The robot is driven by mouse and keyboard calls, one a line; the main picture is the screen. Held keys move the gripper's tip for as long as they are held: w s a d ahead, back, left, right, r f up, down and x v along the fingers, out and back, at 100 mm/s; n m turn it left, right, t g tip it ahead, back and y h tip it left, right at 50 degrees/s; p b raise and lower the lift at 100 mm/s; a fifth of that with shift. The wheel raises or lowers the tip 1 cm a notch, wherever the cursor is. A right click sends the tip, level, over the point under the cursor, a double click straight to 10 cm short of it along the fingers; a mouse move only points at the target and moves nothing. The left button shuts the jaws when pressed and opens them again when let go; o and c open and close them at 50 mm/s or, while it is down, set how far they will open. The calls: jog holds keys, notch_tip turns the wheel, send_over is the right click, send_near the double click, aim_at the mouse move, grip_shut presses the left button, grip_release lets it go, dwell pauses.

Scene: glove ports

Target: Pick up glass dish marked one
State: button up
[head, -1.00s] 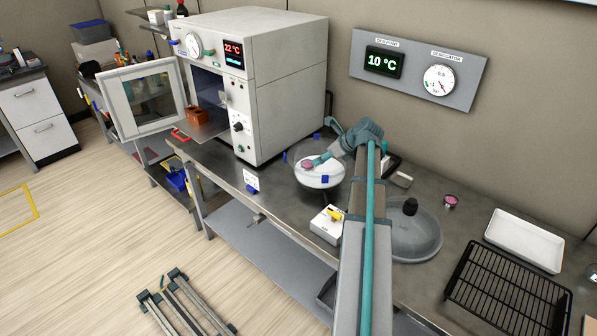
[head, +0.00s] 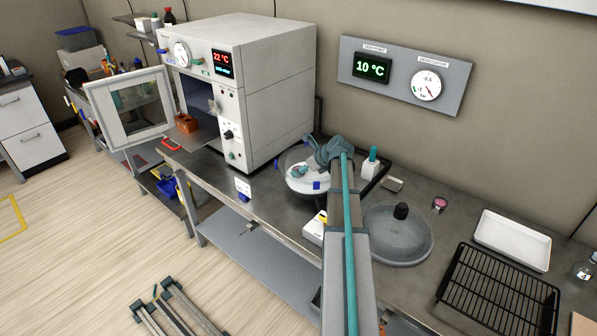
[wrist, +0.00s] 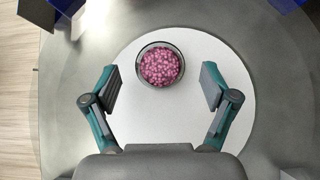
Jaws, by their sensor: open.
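A small round glass dish of pink beads (wrist: 160,65) sits on the white round plate (wrist: 215,135) inside the desiccator base (head: 308,187). No number mark is readable on it. My gripper (wrist: 160,88) is open above the plate, its two fingers to the left and right of the dish and apart from it. The dish lies toward the far end of the gap. In the head view my arm and gripper cover much of the base, and the dish is hard to make out there. A second small dish with pink content (head: 440,204) stands on the bench to the right.
The desiccator lid (head: 398,245) with a black knob lies on the bench right of my arm. A white tray (head: 512,240) and black rack (head: 498,290) are further right. The oven (head: 250,95) stands left with its door (head: 130,105) open.

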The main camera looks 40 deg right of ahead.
jog(key=shift+x, duration=0.9)
jog(key=c, duration=1.2)
jog(key=shift+r, duration=0.2)
jog(key=shift+c, duration=0.2)
